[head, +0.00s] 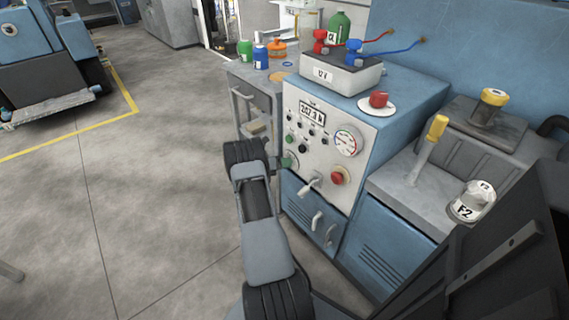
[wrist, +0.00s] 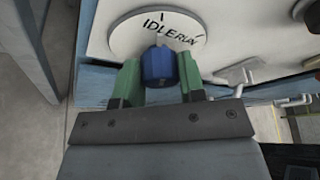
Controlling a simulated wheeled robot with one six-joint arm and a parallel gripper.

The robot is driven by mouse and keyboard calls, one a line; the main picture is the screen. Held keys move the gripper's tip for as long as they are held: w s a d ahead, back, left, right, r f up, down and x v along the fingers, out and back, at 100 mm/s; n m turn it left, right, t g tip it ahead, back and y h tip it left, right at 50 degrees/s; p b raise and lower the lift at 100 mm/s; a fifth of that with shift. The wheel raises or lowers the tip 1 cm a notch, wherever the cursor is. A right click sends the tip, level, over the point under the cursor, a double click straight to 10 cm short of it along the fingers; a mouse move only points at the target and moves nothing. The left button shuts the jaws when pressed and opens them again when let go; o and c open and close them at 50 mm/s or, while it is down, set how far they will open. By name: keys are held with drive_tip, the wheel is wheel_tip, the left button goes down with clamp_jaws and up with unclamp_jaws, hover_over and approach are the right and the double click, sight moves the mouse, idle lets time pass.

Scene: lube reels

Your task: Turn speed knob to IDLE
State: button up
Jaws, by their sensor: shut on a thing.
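The speed knob (wrist: 158,66) is blue and sits on a round pale dial (wrist: 125,38) marked IDLE and RUN in the wrist view. A light pointer mark above the knob points up, roughly toward the word IDLE; its exact alignment is hard to tell. My gripper (wrist: 159,77) has one green finger on each side of the knob and is shut on it. In the head view my gripper (head: 287,162) is at the lower left of the control panel (head: 318,165), where my arm and fingers hide the knob.
The panel carries a gauge (head: 348,141), a red button (head: 337,178) and a lever handle (head: 310,187). The handle also shows right of the dial in the wrist view (wrist: 238,74). Cans and a battery (head: 341,73) stand behind. Open floor lies to the left.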

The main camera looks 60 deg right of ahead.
idle(0.4)
drive_tip(key=o, duration=0.9)
drive_tip(key=shift+o, duration=0.2)
drive_tip(key=p+v, duration=0.2)
drive_tip(key=v, duration=1.1)
drive_tip(key=shift+w+a, duration=0.25)
drive_tip(key=shift+a, duration=0.05)
